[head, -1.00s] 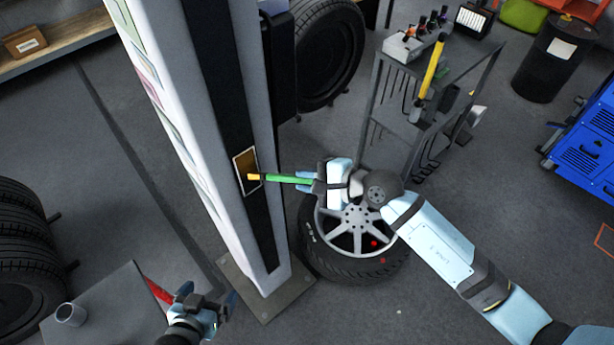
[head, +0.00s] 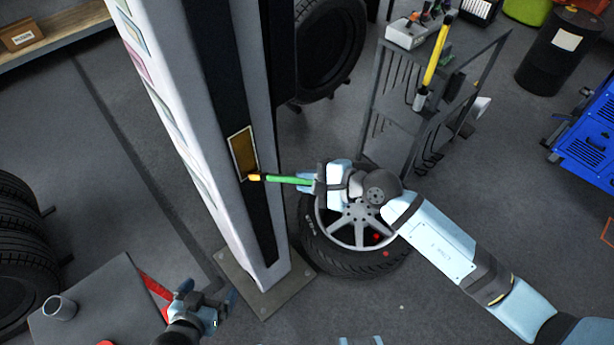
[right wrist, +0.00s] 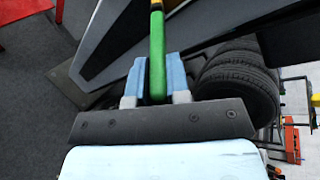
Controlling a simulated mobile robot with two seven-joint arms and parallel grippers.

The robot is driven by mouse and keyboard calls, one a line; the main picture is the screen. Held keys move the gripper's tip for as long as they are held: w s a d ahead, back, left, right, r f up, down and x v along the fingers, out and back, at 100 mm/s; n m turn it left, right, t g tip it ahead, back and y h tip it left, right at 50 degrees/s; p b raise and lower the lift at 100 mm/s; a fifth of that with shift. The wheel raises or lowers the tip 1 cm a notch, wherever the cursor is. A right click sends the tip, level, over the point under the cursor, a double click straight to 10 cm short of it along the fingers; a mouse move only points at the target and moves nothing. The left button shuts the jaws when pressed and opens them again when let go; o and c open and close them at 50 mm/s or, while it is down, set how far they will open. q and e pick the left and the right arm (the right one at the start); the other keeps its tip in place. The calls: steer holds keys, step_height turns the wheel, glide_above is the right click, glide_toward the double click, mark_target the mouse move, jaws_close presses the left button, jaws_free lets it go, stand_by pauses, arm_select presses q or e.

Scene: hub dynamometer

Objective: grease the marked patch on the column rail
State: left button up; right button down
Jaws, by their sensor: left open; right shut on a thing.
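The column (head: 199,130) stands upright with a dark rail (head: 217,82) down its face. The marked patch (head: 243,150) is a brown, pale-framed rectangle on that rail. My right gripper (head: 316,183) is shut on the green handle of a brush (head: 288,180), also seen in the right wrist view (right wrist: 157,60). The brush's yellow tip lies at the patch's lower edge in the head view; I cannot tell whether it touches. My left gripper (head: 212,302) is open and empty, low in the head view near the column's foot.
A grey table (head: 100,295) with a metal cup (head: 60,308) is at lower left. A wheel (head: 350,235) lies on the floor under my right gripper. A grey cart (head: 400,130) stands behind it. Tyres (head: 20,260) are stacked at left.

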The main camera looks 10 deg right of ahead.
steer(key=shift+f, duration=0.4)
arm_select(q)
steer(key=shift+f, duration=0.3)
arm_select(e)
steer(key=shift+r, duration=0.1)
steer(key=shift+d, duration=0.1)
arm_select(q)
steer(key=shift+r, duration=0.35)
arm_select(e)
steer(key=shift+s+d, duration=0.55)
steer(key=shift+s, duration=0.25)
steer(key=shift+s+d, duration=0.6)
steer(key=shift+s, duration=0.25)
steer(key=shift+s+d, duration=0.55)
steer(key=shift+s, duration=0.25)
arm_select(q)
steer(key=shift+p, duration=0.3)
arm_select(e)
steer(key=shift+s+d, duration=0.9)
steer(key=shift+s, duration=0.3)
